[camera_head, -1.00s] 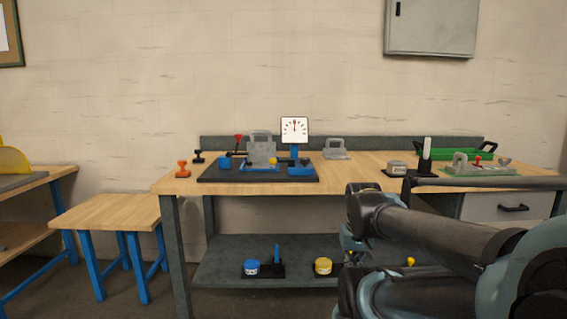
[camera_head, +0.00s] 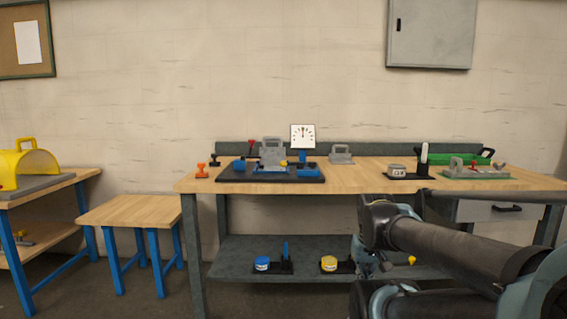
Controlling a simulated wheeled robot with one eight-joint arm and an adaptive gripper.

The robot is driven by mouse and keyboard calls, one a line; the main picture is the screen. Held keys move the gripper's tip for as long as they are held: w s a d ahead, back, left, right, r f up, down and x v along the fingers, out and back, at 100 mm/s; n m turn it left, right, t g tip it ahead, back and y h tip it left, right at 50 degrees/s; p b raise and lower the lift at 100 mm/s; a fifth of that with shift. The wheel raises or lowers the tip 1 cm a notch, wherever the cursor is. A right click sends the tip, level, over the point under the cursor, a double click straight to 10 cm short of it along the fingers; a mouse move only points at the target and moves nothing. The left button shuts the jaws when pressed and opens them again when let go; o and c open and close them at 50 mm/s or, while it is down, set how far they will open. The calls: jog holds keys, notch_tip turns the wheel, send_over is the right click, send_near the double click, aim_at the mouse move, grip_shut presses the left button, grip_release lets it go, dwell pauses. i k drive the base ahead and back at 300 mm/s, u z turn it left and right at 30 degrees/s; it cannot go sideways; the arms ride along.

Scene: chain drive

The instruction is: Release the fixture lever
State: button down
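A black base plate (camera_head: 228,176) lies on the left part of the workbench. It carries a grey upright block (camera_head: 271,154), blue parts and a dark lever with a red tip (camera_head: 251,144), which stands up behind the block. A white dial (camera_head: 303,136) stands at the back of this plate. At the right, a green plate (camera_head: 455,177) bears a grey part and another small red knob (camera_head: 474,165). I cannot tell which of these is the fixture lever. My arm reaches in from the lower right, in front of the bench. I cannot make out my gripper.
The workbench (camera_head: 350,181) has a lower shelf (camera_head: 225,268) with a blue can (camera_head: 262,263) and a yellow can (camera_head: 329,263). A low wooden table (camera_head: 130,210) stands left of it. A yellow-hooded unit (camera_head: 25,162) is at far left. Open floor lies in front.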

aim_at(299, 165)
jog(key=k, duration=0.2)
jog(key=z, duration=0.25)
jog(key=i, duration=1.1)
jog(key=u, duration=0.4)
